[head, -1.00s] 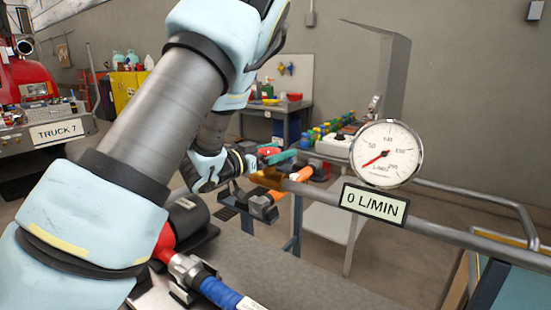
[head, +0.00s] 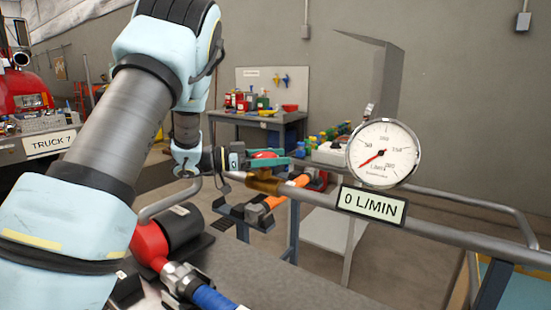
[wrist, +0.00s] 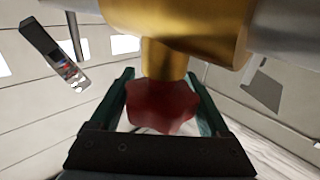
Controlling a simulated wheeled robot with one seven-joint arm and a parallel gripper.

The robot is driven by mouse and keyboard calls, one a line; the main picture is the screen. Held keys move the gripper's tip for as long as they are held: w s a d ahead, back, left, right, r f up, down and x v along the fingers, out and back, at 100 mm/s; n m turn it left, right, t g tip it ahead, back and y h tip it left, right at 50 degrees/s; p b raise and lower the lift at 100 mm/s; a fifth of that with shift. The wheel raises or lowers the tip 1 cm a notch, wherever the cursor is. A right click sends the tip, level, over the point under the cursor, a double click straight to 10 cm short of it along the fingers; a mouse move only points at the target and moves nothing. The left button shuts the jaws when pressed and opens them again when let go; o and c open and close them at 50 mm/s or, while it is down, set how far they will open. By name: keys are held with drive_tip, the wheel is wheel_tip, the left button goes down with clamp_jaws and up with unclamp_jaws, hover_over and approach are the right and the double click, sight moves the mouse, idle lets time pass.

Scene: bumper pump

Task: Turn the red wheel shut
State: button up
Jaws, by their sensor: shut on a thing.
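The red wheel (wrist: 160,106) sits below a brass valve body (wrist: 185,30) in the wrist view, between the two teal fingers of my gripper (wrist: 160,78). My gripper is shut on the wheel's sides. In the head view the red wheel (head: 265,154) shows as a small patch above the brass valve (head: 263,183) on the grey pipe, with my gripper (head: 272,160) at it. The fingers partly hide it. The round gauge (head: 383,153) has its needle at the low end, and the plate (head: 372,204) below reads 0 L/MIN.
The grey pipe (head: 450,230) runs right from the valve. A black-and-red fitting (head: 165,240) with a blue hose lies on the grey bench (head: 270,275) in front. An orange-handled tool (head: 270,205) lies just beyond the pipe. A workbench (head: 255,117) stands behind.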

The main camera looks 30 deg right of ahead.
idle(0.3)
drive_tip(key=o, duration=1.2)
drive_tip(key=b+v, duration=0.3)
drive_tip(key=v, duration=0.7)
drive_tip(key=shift+w+a, duration=0.1)
drive_tip(key=shift+a, duration=0.2)
